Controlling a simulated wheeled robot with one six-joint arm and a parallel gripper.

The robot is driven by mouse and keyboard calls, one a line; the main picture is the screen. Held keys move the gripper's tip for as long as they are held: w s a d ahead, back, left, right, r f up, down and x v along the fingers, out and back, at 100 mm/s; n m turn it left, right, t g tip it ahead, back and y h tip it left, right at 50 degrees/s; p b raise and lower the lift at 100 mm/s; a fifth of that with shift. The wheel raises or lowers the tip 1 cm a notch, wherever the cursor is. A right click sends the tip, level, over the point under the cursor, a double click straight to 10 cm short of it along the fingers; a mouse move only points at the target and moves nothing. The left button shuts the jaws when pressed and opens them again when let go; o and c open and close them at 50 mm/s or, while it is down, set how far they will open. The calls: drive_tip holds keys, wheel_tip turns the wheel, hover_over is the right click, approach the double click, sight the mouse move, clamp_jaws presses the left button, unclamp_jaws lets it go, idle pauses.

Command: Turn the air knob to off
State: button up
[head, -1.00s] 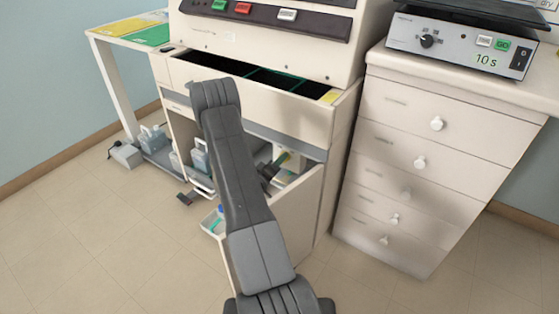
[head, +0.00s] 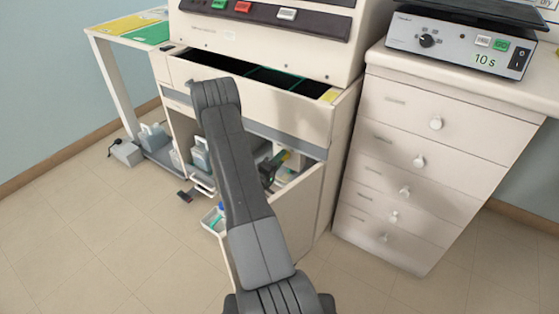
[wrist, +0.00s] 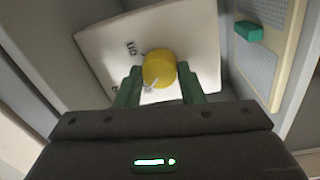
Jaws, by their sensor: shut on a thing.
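The yellow round air knob (wrist: 158,68) sits on a tilted white panel (wrist: 97,48) in the wrist view. The panel has an "on" label above left of the knob and another, partly hidden mark at lower left. In the head view my gripper (head: 272,170) is inside the open lower cabinet, partly hidden by my arm; the knob cannot be made out clearly there.
The stainer's cabinet door (head: 290,218) stands open close to my arm. An open drawer (head: 250,101) hangs above it. A white drawer unit (head: 430,160) stands to the right. A green block (wrist: 249,31) is on the cabinet wall. The floor at left is mostly clear.

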drive_tip(key=o, duration=1)
drive_tip(key=p+v, duration=0.2)
drive_tip(key=v, duration=1.1)
drive_tip(key=shift+s+a, duration=0.15)
drive_tip(key=shift+s, duration=0.2)
drive_tip(key=b+x, duration=0.2)
drive_tip(key=x, duration=1.1)
drive_tip(key=shift+w, duration=0.35)
